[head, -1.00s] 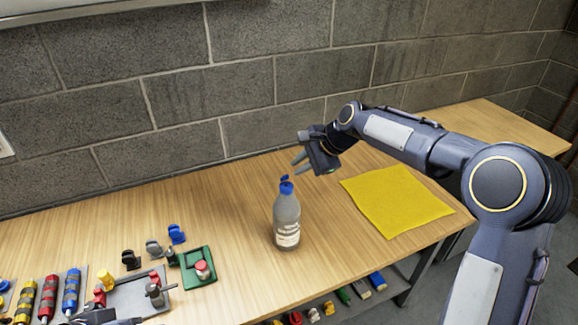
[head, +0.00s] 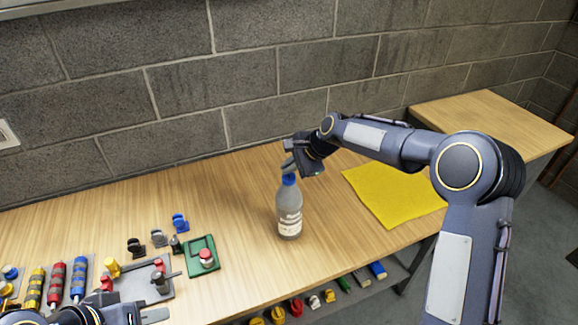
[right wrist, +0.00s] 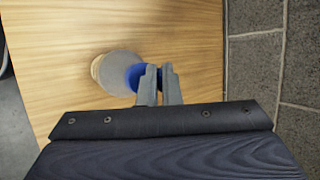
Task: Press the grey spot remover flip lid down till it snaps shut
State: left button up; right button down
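The grey spot remover bottle (head: 289,212) stands upright on the table, with a pale label and a blue cap (head: 289,180). It also shows from above in the right wrist view (right wrist: 112,72), its blue top (right wrist: 136,75) partly behind the fingers. My right gripper (head: 288,169) is at the top of the bottle, fingers a small gap apart, with blue showing between them (right wrist: 160,84). The fingers hide the flip lid, so its angle and any contact cannot be told. My left gripper (head: 130,308) is at the bottom left edge, mostly cut off.
A yellow cloth (head: 393,192) lies right of the bottle. A green tray (head: 201,262) with a red-topped part, a grey tray (head: 130,287) and several small clips and coloured cylinders are on the left. A block wall (head: 180,85) stands behind. Wood around the bottle is clear.

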jog(key=shift+s+d+f+t+b, duration=0.15)
jog(key=shift+f+t+b, duration=0.3)
jog(key=shift+b, duration=1.55)
jog(key=shift+s+r+b, duration=0.1)
jog(key=shift+r+b, duration=0.05)
jog(key=shift+b, duration=0.15)
jog(key=shift+r, duration=0.2)
jog(key=c, duration=1.9)
grip_release()
jog(key=shift+s+d+r+y, duration=0.1)
jog(key=shift+d+r+y, duration=0.1)
jog(key=shift+r+y, duration=0.1)
jog(key=b+v, duration=0.1)
jog(key=v, duration=0.6)
jog(key=shift+s, duration=0.2)
jog(key=shift+a, duration=0.1)
